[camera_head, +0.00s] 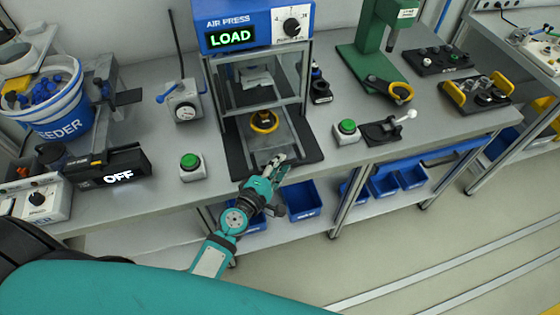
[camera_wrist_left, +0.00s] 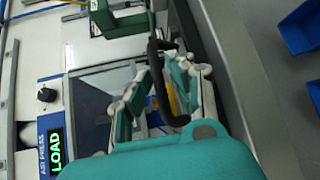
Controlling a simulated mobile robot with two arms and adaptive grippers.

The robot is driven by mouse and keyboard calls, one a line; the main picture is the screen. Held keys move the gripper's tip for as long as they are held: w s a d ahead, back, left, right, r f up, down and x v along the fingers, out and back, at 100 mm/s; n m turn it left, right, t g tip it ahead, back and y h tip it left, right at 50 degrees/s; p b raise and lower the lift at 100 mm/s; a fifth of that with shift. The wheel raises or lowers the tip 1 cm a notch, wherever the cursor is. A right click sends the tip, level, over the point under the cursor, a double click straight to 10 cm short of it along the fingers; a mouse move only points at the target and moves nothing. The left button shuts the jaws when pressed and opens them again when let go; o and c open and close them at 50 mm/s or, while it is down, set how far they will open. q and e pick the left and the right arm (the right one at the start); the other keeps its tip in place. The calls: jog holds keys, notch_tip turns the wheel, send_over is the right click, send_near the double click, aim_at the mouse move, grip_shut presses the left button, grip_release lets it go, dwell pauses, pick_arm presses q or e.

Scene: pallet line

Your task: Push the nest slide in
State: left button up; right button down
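The nest slide (camera_head: 283,133) is drawn out at the front of the air press (camera_head: 257,23), whose display reads LOAD. A yellow round part (camera_head: 264,122) sits in the nest on it. My left gripper (camera_head: 277,161) is at the slide's front edge. In the left wrist view my left gripper (camera_wrist_left: 158,72) has its fingers apart, one on each side of a dark curved handle (camera_wrist_left: 160,90). Whether the fingertips touch the handle is hard to tell. My right gripper is not in view.
A green-button box (camera_head: 190,167) stands left of the press, and another (camera_head: 346,131) stands right. A blue-and-white feeder bowl (camera_head: 55,115) is at the far left. A green hand press (camera_head: 375,45) is behind right. Blue bins (camera_head: 303,203) sit below the bench.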

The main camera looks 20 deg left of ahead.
aim_at(271, 119)
pick_arm(q)
jog(key=shift+w+d, duration=0.1)
jog(key=shift+w, duration=0.15)
grip_shut()
jog(key=w+a+b, duration=0.1)
jog(key=w+a, duration=0.1)
jog(key=w, duration=0.2)
jog(key=w+a, duration=0.3)
jog(key=w+a+b, duration=0.1)
jog(key=w+a, duration=0.2)
jog(key=w, duration=0.1)
jog(key=shift+w+f+b, duration=0.1)
jog(key=shift+w+b, duration=0.25)
jog(key=shift+w+a, duration=0.15)
jog(key=shift+w, duration=0.1)
jog(key=shift+r, duration=0.3)
